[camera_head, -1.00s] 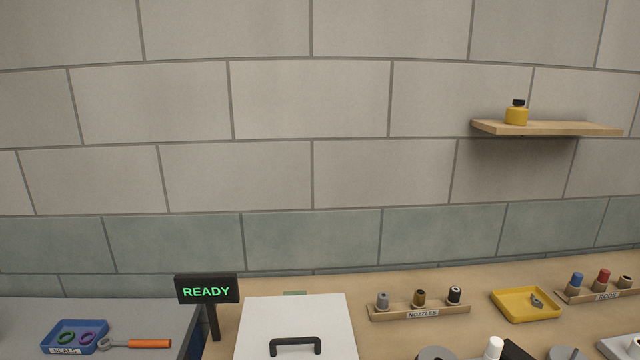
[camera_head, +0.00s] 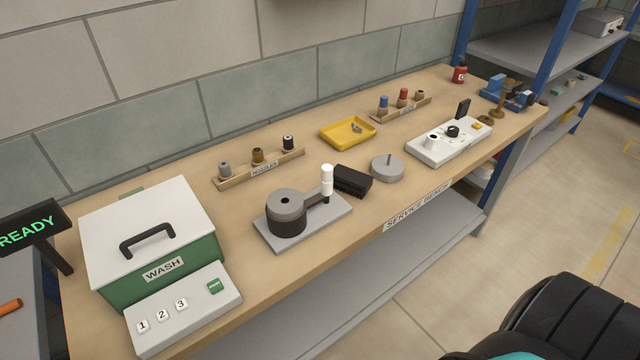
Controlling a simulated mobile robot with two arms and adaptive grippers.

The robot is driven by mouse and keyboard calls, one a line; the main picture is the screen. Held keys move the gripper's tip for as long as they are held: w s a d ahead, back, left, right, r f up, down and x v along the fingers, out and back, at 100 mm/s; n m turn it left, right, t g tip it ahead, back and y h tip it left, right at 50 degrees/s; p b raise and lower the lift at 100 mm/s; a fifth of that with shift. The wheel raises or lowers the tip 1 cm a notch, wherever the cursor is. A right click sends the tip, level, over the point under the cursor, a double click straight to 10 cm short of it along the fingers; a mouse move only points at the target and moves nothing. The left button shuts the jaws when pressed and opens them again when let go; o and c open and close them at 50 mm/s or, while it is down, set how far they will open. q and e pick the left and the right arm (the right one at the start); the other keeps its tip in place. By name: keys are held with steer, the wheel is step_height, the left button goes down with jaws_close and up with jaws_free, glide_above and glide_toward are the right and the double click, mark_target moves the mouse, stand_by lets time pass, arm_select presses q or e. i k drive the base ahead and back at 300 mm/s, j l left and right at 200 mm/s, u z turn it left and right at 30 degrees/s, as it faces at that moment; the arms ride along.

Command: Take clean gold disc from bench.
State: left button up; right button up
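The service bench (camera_head: 420,108) runs from the lower left to the upper right. I cannot make out a clear gold disc on it. Small brass-coloured parts (camera_head: 497,108) stand at its far right end, too small to tell their shape. A grey round disc with a thin peg (camera_head: 387,169) sits near the front edge. A dark grey cylinder (camera_head: 286,214) with a white-handled arm stands on a grey plate. Neither gripper shows. A dark rounded part with a teal patch at the lower right seems to be my own body.
A white-lidded wash box (camera_head: 150,232) with a button panel (camera_head: 183,308) fills the left end. Along the back are a nozzle rack (camera_head: 262,168), a yellow tray (camera_head: 347,133) and another rack (camera_head: 402,109). A white fixture (camera_head: 450,142) stands right. Blue-post shelves lie beyond.

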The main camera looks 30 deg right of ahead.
mark_target(487, 120)
steer(key=z, duration=2)
steer(key=i+l+u, duration=0.1)
steer(key=i+l, duration=0.15)
steer(key=i, duration=0.1)
